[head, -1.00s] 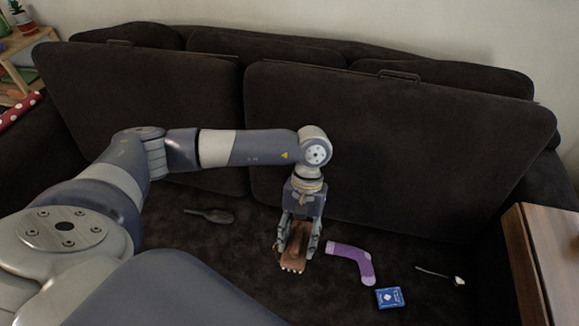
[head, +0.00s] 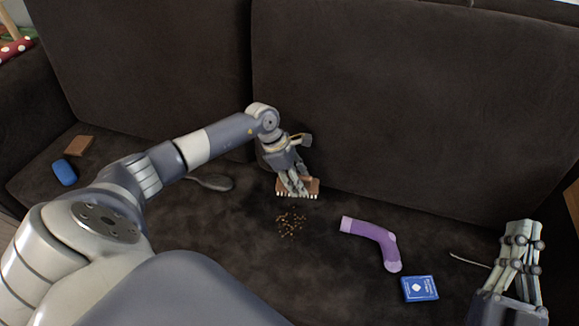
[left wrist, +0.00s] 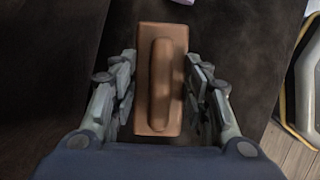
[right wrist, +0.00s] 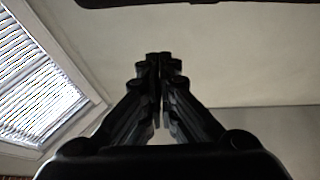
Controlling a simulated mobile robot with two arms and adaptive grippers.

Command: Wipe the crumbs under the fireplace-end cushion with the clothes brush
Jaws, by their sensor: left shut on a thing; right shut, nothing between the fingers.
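The clothes brush (head: 313,186), a brown wooden block with pale bristles, is in my left gripper (head: 297,184). It also shows in the left wrist view (left wrist: 160,70), between the fingers. The bristles point down; I cannot tell if they touch the fabric. The crumbs (head: 291,224) lie in a loose patch on the dark sofa base, just in front of the brush. A large dark cushion (head: 400,90) stands upright behind them; I cannot tell which end is the fireplace's. My right gripper (head: 520,245) is shut and empty at the right, pointing up.
A purple sock (head: 372,240) and a blue card box (head: 419,289) lie right of the crumbs. A thin pale-handled item (head: 468,261) is near my right gripper. A dark paddle-shaped object (head: 211,183), a blue object (head: 64,172) and a brown block (head: 79,146) lie left.

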